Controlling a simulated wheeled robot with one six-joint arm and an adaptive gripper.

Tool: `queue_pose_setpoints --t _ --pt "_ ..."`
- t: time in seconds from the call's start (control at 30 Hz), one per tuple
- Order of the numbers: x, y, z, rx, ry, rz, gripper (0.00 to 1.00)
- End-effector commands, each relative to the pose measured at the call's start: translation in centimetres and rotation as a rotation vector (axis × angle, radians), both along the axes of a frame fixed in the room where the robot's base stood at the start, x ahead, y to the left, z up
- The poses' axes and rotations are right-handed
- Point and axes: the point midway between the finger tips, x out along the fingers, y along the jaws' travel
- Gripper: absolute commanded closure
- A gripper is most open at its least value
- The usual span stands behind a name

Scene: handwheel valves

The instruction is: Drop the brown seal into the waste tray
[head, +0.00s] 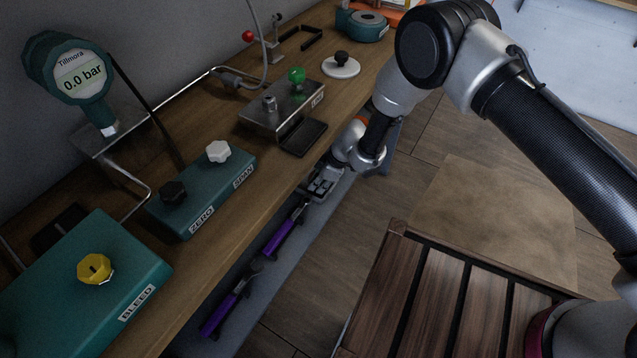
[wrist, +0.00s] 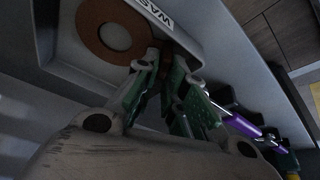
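The brown seal (wrist: 90,30) is a flat ring in the wrist view. A narrow brown part reaches from it to between the fingertips. My gripper (wrist: 165,68) has its green-padded fingers drawn together on this part. The ring shows over the grey waste tray (wrist: 62,64), whose label is partly cut off. I cannot tell whether the ring touches the tray floor. In the head view my gripper (head: 322,186) is low beside the bench's front edge; the seal and tray are not clearly visible there.
Purple-handled tools (head: 281,236) lie along the lower shelf beside the wooden bench (head: 262,212). The bench carries a teal ZERO/SPAN block (head: 205,190), a teal BLEED block (head: 65,310) and a gauge (head: 75,75). A slatted wooden surface (head: 430,300) stands at the lower right.

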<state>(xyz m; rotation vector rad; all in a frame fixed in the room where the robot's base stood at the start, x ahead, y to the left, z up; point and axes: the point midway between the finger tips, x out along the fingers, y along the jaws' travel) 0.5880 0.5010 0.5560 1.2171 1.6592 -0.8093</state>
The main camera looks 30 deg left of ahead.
Motion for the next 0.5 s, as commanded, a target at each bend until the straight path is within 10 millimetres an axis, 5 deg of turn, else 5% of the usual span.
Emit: queue_pose_setpoints --t 0.5 --pt "0.1 0.0 1.3 0.001 0.0 -0.001 0.7"
